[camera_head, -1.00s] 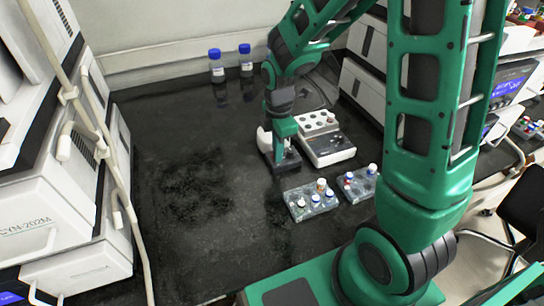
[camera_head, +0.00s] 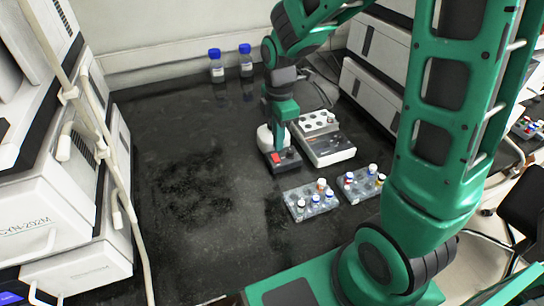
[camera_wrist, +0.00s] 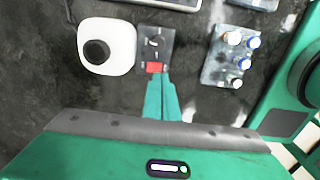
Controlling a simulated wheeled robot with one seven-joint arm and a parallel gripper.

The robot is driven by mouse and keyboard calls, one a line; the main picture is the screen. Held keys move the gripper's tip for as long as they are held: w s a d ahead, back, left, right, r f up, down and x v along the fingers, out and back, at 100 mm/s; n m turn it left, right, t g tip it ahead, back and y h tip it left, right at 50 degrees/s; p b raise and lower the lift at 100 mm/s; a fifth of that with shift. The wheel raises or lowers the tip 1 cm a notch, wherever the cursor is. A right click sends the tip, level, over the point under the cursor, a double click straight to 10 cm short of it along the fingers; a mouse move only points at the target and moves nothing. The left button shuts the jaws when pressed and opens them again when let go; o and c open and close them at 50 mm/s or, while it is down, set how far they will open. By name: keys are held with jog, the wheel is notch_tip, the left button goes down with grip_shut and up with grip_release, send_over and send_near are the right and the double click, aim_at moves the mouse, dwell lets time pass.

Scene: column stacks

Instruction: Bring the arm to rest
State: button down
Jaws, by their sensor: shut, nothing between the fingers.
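My gripper (camera_head: 279,148) is shut and empty, its green fingers pointing down over a small mixer. The mixer has a dark base (camera_head: 287,163) with a red switch (camera_head: 277,158) and a white rounded body (camera_head: 264,138) partly hidden by my gripper. In the wrist view my shut fingertips (camera_wrist: 158,76) appear just beside the red switch (camera_wrist: 155,67). The white body with a black round top (camera_wrist: 96,50) shows to their left. I cannot tell the exact height of the fingertips above the switch.
A white block heater (camera_head: 330,150) stands right of my gripper. Two clear racks of capped vials, the left rack (camera_head: 300,213) and the right rack (camera_head: 358,195), stand in front. Two blue-capped bottles (camera_head: 217,70) (camera_head: 246,62) stand at the back. The black bench's left part is clear.

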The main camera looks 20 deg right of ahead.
dwell(0.4)
jog(key=s+d+r+m, duration=0.4)
jog(key=s+d+m, duration=0.4)
jog(key=s+m, duration=0.3)
jog(key=s+d+r+m, duration=0.4)
jog(key=s+d+m, duration=0.4)
jog(key=s+m, duration=0.4)
jog(key=shift+s+d+r+m, duration=0.2)
jog(key=shift+d+r+m, duration=0.2)
jog(key=shift+m, duration=0.3)
jog(key=shift+w+f, duration=0.25)
jog(key=shift+w, duration=0.4)
